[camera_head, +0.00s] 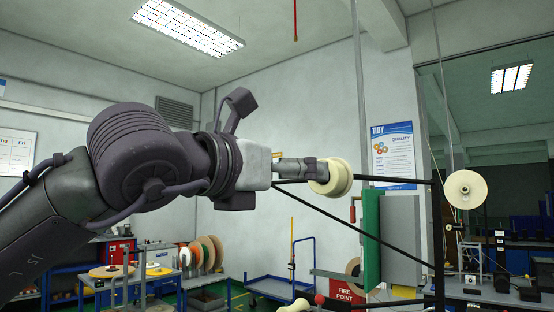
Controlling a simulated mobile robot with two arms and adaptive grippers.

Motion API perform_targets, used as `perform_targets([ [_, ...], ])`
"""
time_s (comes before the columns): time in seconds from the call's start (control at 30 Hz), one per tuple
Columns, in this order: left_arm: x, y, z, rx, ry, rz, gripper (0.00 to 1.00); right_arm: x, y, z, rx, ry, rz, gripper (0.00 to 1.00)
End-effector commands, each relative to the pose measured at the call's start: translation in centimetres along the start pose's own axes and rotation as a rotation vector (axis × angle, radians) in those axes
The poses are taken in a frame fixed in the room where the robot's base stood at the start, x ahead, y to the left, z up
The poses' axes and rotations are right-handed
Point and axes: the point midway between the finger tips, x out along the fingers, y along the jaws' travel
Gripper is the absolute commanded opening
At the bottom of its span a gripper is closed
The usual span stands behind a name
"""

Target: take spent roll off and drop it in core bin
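A cream roll (340,178) with a wide rim shows right of the middle, high in front of the wall. My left gripper (318,170) reaches in from the left, and its fingers overlap the roll's left side. The fingertips are partly hidden against the roll, so I cannot tell if they are shut on it. A black bar runs behind the roll to a black upright on the right; I cannot tell if the roll sits on it. Another cream roll (465,189) stands at the far right. I cannot make out the core bin. My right gripper is not in view.
A black frame (400,182) with a diagonal brace stands close to the gripper. A red knob (319,299) and a cream piece (294,305) are at the bottom. A blue cart (275,287) stands behind.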

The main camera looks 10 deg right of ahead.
Motion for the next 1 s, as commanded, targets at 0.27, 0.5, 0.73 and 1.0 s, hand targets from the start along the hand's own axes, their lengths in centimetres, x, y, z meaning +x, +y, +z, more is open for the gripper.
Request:
perform_targets([
  [0.27, 3.5, -0.1, 0.5, -0.001, 0.003, -0.003, 0.92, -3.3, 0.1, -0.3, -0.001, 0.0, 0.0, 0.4],
  [0.5, 6.4, -0.2, -0.1, -0.002, 0.002, -0.004, 0.92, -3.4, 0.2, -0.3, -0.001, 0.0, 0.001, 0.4],
  [0.73, 8.9, -0.2, 0.1, -0.001, 0.001, -0.004, 0.92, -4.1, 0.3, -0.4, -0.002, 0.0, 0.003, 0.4],
  [1.0, 10.6, -0.1, 0.0, 0.0, 0.0, -0.004, 0.92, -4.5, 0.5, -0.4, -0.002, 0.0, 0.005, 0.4],
])
